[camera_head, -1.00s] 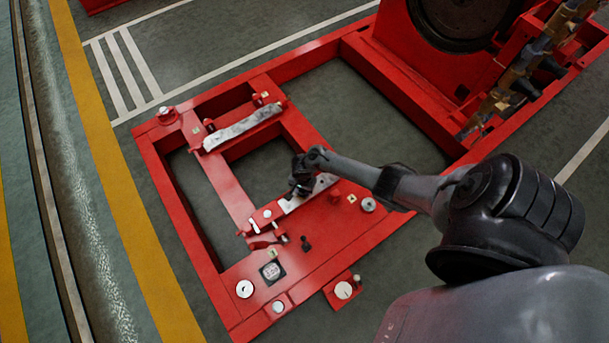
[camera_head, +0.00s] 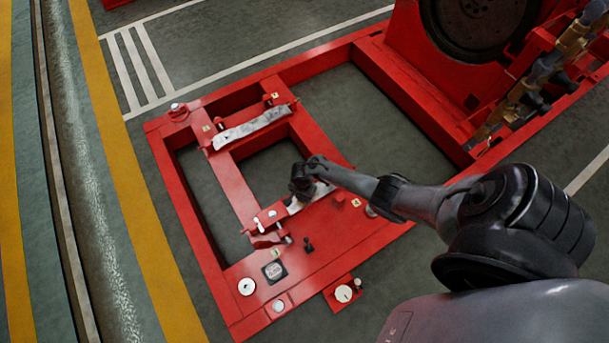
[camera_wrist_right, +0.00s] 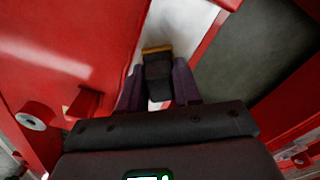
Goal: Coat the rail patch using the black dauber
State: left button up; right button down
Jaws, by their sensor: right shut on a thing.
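My right gripper (camera_head: 301,190) is over the near pale strip on the red base frame. In the right wrist view its two fingers (camera_wrist_right: 158,88) are shut on the black dauber (camera_wrist_right: 157,68), a dark block with a tan edge at its far end. That end lies over the whitish-grey surface of the near strip, the likely rail patch (camera_wrist_right: 182,22); I cannot tell whether it touches. In the head view the near strip (camera_head: 322,190) is partly hidden by my gripper. A second pale, mottled strip (camera_head: 250,129) lies on the farther rail. My left gripper is not in view.
The red frame (camera_head: 232,185) has open bays with floor below. A small black upright piece (camera_head: 308,245), a dark square plate (camera_head: 274,271) and white discs (camera_head: 246,286) sit on its near end. The red engine housing with a dark wheel (camera_head: 480,25) stands at upper right.

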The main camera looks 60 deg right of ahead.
jog(key=shift+w+a, duration=0.3)
jog(key=shift+a, duration=0.45)
jog(key=shift+w+a+p, duration=0.15)
jog(key=shift+a+p, duration=0.15)
jog(key=shift+p, duration=0.05)
jog(key=shift+w+a, duration=0.1)
jog(key=shift+a, duration=0.1)
jog(key=shift+a+f, duration=0.1)
